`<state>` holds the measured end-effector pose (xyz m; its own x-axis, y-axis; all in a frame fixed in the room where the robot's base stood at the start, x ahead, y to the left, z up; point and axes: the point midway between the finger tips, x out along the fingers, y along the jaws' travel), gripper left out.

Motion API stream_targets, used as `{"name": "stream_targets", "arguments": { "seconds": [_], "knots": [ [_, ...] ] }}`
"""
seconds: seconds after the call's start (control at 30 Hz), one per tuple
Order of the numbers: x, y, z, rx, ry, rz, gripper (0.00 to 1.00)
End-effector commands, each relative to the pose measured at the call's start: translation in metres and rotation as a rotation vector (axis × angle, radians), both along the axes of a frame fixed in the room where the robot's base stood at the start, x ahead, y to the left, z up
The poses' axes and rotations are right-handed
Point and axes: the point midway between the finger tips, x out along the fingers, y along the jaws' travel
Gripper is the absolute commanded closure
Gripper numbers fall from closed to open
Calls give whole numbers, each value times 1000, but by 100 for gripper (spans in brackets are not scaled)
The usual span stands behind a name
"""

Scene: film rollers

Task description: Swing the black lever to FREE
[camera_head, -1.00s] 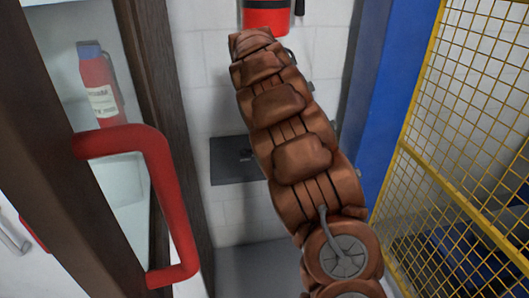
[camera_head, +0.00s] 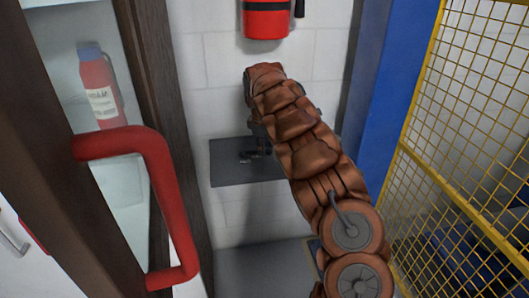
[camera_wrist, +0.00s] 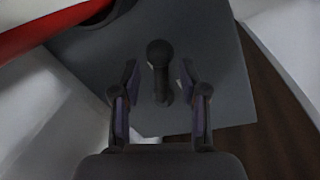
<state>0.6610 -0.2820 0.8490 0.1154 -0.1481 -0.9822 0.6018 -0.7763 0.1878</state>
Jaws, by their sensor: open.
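The black lever (camera_wrist: 160,55) shows in the wrist view as a short dark stem with a round knob, on a grey plate (camera_wrist: 222,70). My gripper (camera_wrist: 159,72) is open, with one finger on each side of the lever. Gaps show between the lever and both fingers, so it is not gripped. In the head view, the grey plate (camera_head: 225,175) is on the white wall. My gripper (camera_head: 258,150) is a small dark shape in front of it, below the end of my brown-covered arm. I cannot make out the lever clearly there, and no FREE marking is legible.
A red extinguisher (camera_head: 266,20) hangs on the wall above my arm. A cabinet door with a red handle (camera_head: 165,195) stands at left, with a red bottle (camera_head: 98,88) behind its glass. A yellow mesh fence (camera_head: 455,110) and blue post (camera_head: 398,100) bound the right.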

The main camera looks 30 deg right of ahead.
Motion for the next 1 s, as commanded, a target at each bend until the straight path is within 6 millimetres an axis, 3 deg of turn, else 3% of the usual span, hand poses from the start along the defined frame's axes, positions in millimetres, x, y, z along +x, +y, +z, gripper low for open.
{"name": "stream_targets", "arguments": {
  "seconds": [0.2, 0.53, 0.93, 1.0],
  "knots": [
    [2, -4, -26, 0, 1, -1, 57],
    [3, -5, -31, 0, 0, 0, 58],
    [3, -4, -32, -1, 1, 0, 99],
    [3, -4, -31, -1, 1, 0, 100]
  ]
}}
